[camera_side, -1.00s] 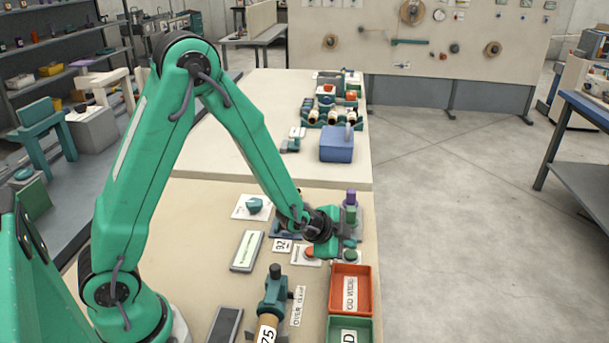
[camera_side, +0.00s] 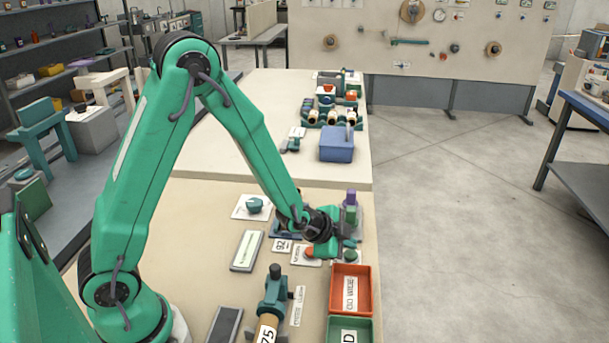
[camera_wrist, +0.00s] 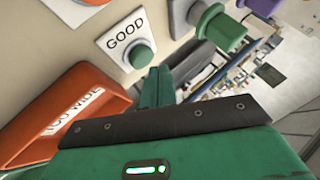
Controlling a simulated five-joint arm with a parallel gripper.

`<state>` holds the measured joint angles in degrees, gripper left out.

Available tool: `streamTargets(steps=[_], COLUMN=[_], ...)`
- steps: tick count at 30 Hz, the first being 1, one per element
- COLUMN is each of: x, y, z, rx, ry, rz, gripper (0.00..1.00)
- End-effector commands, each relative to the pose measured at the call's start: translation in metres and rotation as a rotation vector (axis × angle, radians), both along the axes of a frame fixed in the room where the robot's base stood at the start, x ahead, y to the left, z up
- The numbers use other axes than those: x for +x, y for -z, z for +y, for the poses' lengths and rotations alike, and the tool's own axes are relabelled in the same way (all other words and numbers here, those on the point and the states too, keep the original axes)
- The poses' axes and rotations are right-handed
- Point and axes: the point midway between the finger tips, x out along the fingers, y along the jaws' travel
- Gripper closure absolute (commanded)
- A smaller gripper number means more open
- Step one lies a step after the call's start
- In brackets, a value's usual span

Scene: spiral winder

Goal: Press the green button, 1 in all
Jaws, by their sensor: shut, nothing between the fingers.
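The green button (camera_wrist: 140,56) sits on a white plate marked GOOD in the wrist view. In the side view the green button (camera_side: 350,256) shows small at the right edge of the bench, beside my gripper. My gripper (camera_side: 346,243) is shut and empty, low over the bench. Its green fingers (camera_wrist: 157,86) show in the wrist view, with the tip just below and right of the button. I cannot tell whether the tip touches it. The button's cap is not covered in the wrist view.
An orange bin (camera_side: 350,289) marked TOO WIDE and a green bin (camera_side: 349,330) stand in front of the button. A red button (camera_side: 309,253) is to its left. A purple and green upright part (camera_side: 350,208) stands just behind my gripper.

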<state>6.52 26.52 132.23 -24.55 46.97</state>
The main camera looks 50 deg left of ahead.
Motion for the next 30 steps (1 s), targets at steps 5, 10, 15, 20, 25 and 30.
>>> streamTargets(steps=[5, 10, 15, 20, 25, 30], x=[0.0000, -0.0001, -0.0001, 0.0000, 0.0000, 0.0000], y=[0.0000, 0.0014, 0.0055, 0.0082, 0.0085, 0.0085], z=[0.0000, -0.0002, -0.0008, -0.0011, -0.0012, -0.0011], rx=[0.000, 0.000, -0.001, -0.001, -0.002, -0.001], ry=[0.000, 0.000, 0.001, 0.001, 0.002, 0.001], rz=[0.000, 0.001, 0.000, 0.000, 0.000, 0.000], gripper=[1.00, 1.00, 1.00, 1.00, 1.00, 1.00])
